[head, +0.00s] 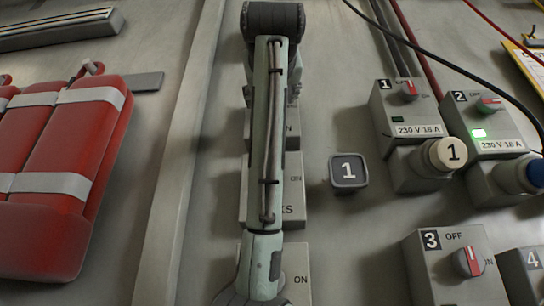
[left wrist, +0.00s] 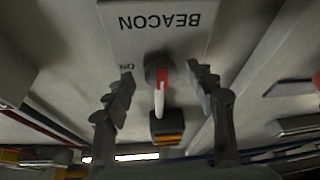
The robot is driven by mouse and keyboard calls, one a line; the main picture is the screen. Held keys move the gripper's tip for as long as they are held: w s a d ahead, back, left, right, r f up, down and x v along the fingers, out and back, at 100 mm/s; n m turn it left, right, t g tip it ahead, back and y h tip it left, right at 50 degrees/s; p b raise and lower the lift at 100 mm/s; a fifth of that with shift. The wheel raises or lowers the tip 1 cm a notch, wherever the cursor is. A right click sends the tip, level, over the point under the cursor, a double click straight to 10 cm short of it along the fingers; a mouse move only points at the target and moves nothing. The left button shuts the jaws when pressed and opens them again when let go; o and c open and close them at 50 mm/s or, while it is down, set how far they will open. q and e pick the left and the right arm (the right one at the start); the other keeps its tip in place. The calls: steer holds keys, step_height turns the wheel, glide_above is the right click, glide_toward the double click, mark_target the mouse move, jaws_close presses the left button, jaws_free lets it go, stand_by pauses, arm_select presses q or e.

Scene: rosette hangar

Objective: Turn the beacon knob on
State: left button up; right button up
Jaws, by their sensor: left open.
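In the left wrist view the beacon panel (left wrist: 180,42) is a pale plate with BEACON printed upside down. Its knob (left wrist: 161,88) has a dark round base and a red and white handle, which lies nearly upright in the picture. An ON mark shows left of the knob. My left gripper (left wrist: 160,71) is open, with one finger on each side of the knob; I see gaps on both sides. In the head view my left arm covers the middle column of switch boxes, hiding their knobs. My right gripper is not in view.
In the head view, switch boxes 1 (head: 394,108), 2 (head: 486,122) and 3 (head: 430,265) stand at the right, with cables above. A loose-looking tag marked 1 (head: 348,172) is beside my arm. Red padded bags (head: 62,160) are at the left. A dark orange-striped block (left wrist: 166,128) is below the knob.

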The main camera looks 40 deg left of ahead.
arm_select(q)
steer(key=shift+s+a, duration=0.1)
steer(key=c, duration=1.2)
steer(key=shift+o, duration=0.2)
